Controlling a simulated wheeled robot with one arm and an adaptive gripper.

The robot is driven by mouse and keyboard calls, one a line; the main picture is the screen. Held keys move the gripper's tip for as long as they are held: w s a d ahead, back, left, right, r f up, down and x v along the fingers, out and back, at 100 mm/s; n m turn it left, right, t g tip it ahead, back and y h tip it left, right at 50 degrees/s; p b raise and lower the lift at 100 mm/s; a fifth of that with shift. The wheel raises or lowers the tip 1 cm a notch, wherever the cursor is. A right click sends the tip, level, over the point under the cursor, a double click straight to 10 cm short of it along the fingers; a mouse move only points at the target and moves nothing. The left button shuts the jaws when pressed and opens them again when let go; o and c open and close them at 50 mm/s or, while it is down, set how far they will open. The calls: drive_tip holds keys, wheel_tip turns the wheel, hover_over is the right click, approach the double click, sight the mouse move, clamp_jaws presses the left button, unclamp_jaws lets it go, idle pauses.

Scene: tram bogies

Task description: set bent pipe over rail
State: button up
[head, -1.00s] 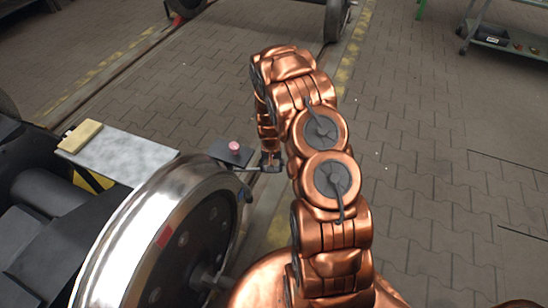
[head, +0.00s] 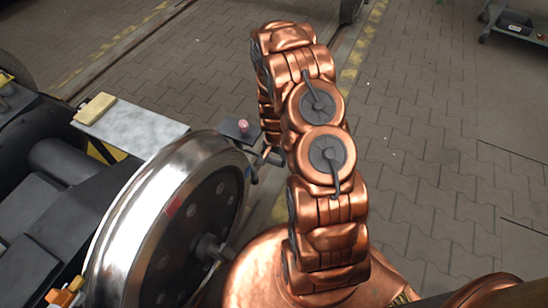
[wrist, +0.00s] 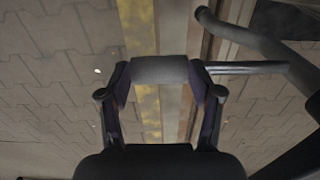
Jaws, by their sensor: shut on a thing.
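My gripper (wrist: 160,85) is shut on a grey block (wrist: 160,69) that spans its two fingertips. A thin rod (wrist: 245,68) runs right from there to a thick dark bent pipe (wrist: 262,42), which seems to be one piece with it. The pipe hangs in the air at the upper right of the wrist view. In the head view my arm mostly hides the gripper and the pipe, close to the right of the wheel. A floor rail (wrist: 188,112) runs below in the wrist view. I cannot tell which rail the task names.
A large steel wheel (head: 128,235) stands close at left. Behind it are a pale plate (head: 135,128) with a yellow block (head: 95,108) and a small dark plate with a pink knob (head: 243,124). A cart (head: 515,25) is far right. Paving at right is clear.

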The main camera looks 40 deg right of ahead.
drive_tip(key=shift+s+a+f, duration=0.15)
drive_tip(key=shift+s+f, duration=0.35)
drive_tip(key=shift+s, duration=0.05)
drive_tip(key=o, duration=1.4)
drive_tip(key=shift+c, duration=0.2)
drive_tip(key=o, duration=0.3)
drive_tip(key=shift+w+r, duration=0.1)
drive_tip(key=shift+w, duration=0.1)
drive_tip(key=shift+w+r, duration=0.15)
drive_tip(key=shift+r, duration=0.1)
drive_tip(key=shift+w+r, duration=0.1)
drive_tip(key=shift+r, duration=0.7)
wheel_tip(320, 180, up, 10)
